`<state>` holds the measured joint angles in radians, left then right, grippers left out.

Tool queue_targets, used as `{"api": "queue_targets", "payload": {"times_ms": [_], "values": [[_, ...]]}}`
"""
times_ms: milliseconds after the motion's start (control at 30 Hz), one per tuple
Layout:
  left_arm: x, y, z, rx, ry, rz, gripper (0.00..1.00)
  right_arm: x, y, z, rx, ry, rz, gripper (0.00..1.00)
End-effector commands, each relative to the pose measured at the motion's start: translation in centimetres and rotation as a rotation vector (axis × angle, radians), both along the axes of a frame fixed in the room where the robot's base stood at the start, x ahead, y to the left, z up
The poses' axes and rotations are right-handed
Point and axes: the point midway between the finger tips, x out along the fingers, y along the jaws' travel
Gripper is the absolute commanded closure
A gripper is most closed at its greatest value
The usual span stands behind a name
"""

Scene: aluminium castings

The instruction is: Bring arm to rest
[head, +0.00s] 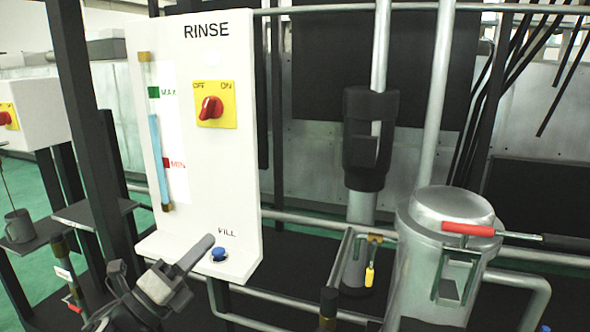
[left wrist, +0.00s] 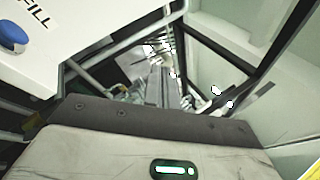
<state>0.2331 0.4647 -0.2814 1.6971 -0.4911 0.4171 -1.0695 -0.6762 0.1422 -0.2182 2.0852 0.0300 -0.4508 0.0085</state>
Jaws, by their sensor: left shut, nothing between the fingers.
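My left gripper (head: 207,243) comes in from the lower left in the head view. Its fingers are shut together with nothing between them. The fingertips point up and right, close to the blue FILL button (head: 219,254) on the white RINSE panel (head: 225,150). I cannot tell from the head view whether they touch the button. In the left wrist view the blue button (left wrist: 12,38) is at the upper left edge, beside the lettering FILL. My right gripper is not in view.
The panel bears a red OFF/ON knob (head: 210,107) and a level tube (head: 158,160). A dark post (head: 85,130) stands left of it. A metal tank (head: 440,260) with a red-handled lever (head: 468,230) stands at right. Rails and a yellow lever (head: 369,277) lie between.

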Motion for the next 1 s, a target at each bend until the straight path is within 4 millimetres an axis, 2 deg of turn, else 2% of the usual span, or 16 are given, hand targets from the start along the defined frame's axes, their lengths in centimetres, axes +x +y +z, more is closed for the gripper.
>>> {"api": "queue_targets", "payload": {"times_ms": [33, 100, 167, 200, 300, 400, 500, 600, 700, 1000], "values": [[-1.5, -0.2, -3.8, -0.180, 0.204, -0.001, 1.00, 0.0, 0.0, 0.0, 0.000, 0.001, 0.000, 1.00], [-3.5, -0.2, -8.6, -0.446, 0.485, 0.015, 1.00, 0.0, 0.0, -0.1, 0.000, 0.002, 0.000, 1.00], [-5.7, -0.1, -12.6, -0.667, 0.707, 0.045, 1.00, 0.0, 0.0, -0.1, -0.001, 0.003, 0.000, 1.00], [-7.4, -0.1, -15.1, -0.812, 0.844, 0.070, 1.00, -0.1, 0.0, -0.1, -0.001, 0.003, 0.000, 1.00], [-12.2, -0.3, -20.5, -1.149, 1.139, 0.154, 1.00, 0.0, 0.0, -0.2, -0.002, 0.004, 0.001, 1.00], [-16.9, -0.8, -24.4, -1.428, 1.353, 0.253, 1.00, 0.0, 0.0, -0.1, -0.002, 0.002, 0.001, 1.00], [-20.6, -1.2, -26.8, -1.633, 1.492, 0.342, 1.00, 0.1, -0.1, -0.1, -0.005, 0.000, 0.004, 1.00], [-22.8, -1.5, -28.0, -1.755, 1.566, 0.403, 1.00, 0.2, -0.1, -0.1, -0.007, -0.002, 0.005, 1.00], [-23.8, -1.7, -28.5, -1.805, 1.594, 0.429, 1.00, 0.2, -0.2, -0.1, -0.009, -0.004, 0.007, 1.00], [-23.8, -1.7, -28.5, -1.806, 1.596, 0.431, 1.00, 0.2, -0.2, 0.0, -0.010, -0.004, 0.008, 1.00]]}}
